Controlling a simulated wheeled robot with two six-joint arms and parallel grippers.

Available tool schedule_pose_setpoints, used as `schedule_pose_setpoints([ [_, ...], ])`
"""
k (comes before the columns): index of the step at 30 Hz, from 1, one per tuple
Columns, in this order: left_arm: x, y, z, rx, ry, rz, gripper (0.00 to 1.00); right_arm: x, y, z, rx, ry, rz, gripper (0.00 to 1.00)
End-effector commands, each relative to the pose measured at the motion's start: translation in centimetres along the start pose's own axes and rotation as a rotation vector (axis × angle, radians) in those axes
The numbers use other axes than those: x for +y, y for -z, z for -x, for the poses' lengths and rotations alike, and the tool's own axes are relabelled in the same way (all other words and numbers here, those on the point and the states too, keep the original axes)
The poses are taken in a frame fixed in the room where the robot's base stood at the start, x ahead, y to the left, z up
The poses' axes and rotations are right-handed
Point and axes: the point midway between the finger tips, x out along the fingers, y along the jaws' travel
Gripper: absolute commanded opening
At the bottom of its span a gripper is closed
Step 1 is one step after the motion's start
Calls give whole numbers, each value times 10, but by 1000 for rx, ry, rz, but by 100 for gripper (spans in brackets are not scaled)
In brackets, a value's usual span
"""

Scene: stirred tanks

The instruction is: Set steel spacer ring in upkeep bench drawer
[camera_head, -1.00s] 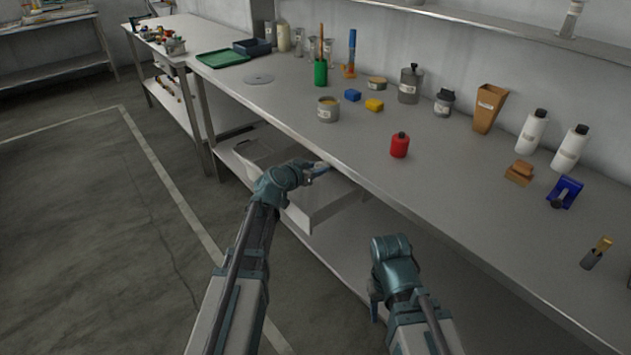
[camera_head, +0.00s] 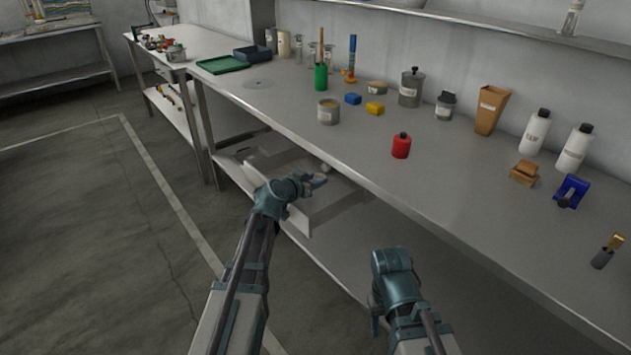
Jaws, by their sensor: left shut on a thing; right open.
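The bench drawer (camera_head: 297,222) hangs open below the bench top, its pale front and side walls showing beside my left arm. My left gripper (camera_head: 319,181) is over the open drawer, below the bench's front edge. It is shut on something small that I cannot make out. A small pale round thing (camera_head: 327,168) shows just above its fingertips; I cannot tell whether they touch. I cannot clearly identify the steel spacer ring. A flat grey disc (camera_head: 257,84) lies on the bench. My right gripper (camera_head: 375,318) is open, low in front of the bench, mostly hidden by its wrist.
The bench top (camera_head: 440,185) overhangs the drawer. On it stand a red bottle (camera_head: 401,146), a tin (camera_head: 328,111), a green cup (camera_head: 320,77) and white bottles (camera_head: 535,132). A green tray (camera_head: 222,65) lies at the far end. The floor at left is clear.

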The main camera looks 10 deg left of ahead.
Motion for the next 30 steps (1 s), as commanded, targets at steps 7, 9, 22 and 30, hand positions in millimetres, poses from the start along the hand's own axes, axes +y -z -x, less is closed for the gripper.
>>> schedule_pose_setpoints([
  [7,6,-7,-1,-12,-13,-3,66,0,0,-5,0,0,0,50],
  [9,6,-8,-1,-12,-14,-3,75,0,0,-5,0,0,0,50],
  [22,8,3,4,-13,-15,-3,75,1,0,7,0,0,0,50],
  [30,6,8,62,-10,-10,0,75,3,-2,32,0,0,0,50],
])
